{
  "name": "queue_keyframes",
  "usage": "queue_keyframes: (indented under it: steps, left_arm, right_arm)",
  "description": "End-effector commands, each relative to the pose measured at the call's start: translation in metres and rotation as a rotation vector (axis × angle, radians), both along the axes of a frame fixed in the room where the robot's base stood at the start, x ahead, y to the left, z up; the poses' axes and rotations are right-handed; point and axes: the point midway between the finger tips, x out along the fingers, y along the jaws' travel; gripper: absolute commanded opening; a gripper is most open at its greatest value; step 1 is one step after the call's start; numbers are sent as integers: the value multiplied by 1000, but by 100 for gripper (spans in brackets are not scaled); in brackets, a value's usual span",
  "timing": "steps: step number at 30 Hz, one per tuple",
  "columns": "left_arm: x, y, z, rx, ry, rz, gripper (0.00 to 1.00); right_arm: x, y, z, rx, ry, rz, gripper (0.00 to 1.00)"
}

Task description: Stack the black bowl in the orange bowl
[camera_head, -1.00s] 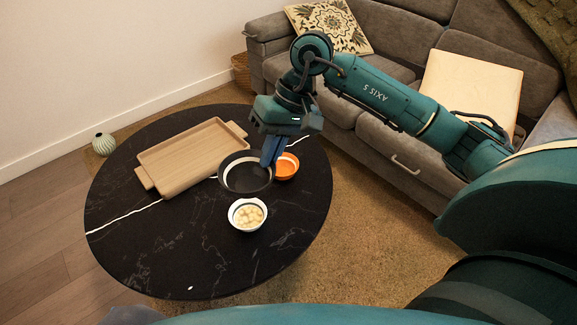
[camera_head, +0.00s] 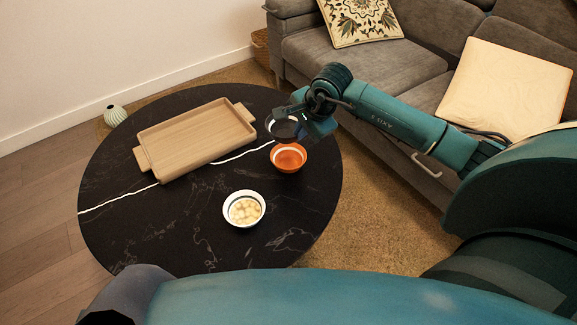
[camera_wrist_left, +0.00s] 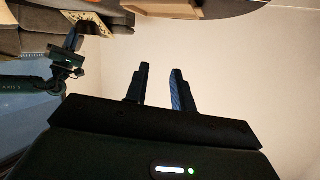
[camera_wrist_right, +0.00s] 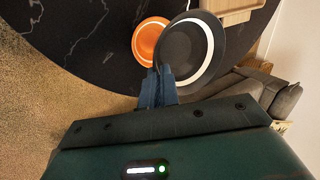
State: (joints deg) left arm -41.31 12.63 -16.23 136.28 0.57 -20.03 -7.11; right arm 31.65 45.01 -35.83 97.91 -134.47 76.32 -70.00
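The black bowl (camera_head: 284,129), with a white band inside, is held by its rim in my right gripper (camera_head: 301,121) in the head view. It is just behind the orange bowl (camera_head: 288,158), which stands on the round black table. In the right wrist view the fingers (camera_wrist_right: 160,74) are closed together at the near edge of the black bowl (camera_wrist_right: 184,46). The black bowl overlaps the right edge of the orange bowl (camera_wrist_right: 147,42) there. My left gripper (camera_wrist_left: 160,72) is open and empty in the left wrist view, away from the bowls.
A wooden tray (camera_head: 195,141) lies on the black table (camera_head: 130,215). A white bowl of pale pieces (camera_head: 244,209) stands nearer, left of the orange bowl. A grey sofa (camera_head: 350,65) is behind my right arm. The front of the table is clear.

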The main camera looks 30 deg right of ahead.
Motion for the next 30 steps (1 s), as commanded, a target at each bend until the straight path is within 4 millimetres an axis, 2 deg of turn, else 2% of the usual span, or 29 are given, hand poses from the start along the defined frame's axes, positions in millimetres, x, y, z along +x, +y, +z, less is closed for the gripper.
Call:
queue_keyframes:
  steps: [4,9,17,23,30]
  left_arm:
    - [2,-1,-3,7,-18,-5,25]
    - [5,-4,-3,-4,-75,-10,25]
    - [6,-5,-1,-8,-118,-11,25]
    - [7,-6,-2,-11,-168,-18,25]
    - [8,-7,1,-13,-181,-19,25]
  right_arm:
    - [2,-4,-19,3,0,-60,0]
    - [2,-5,-52,4,2,-64,0]
    - [2,-5,-75,3,0,-61,0]
    - [2,-5,-103,3,1,-61,0]
    - [3,-5,-105,2,-3,-60,0]
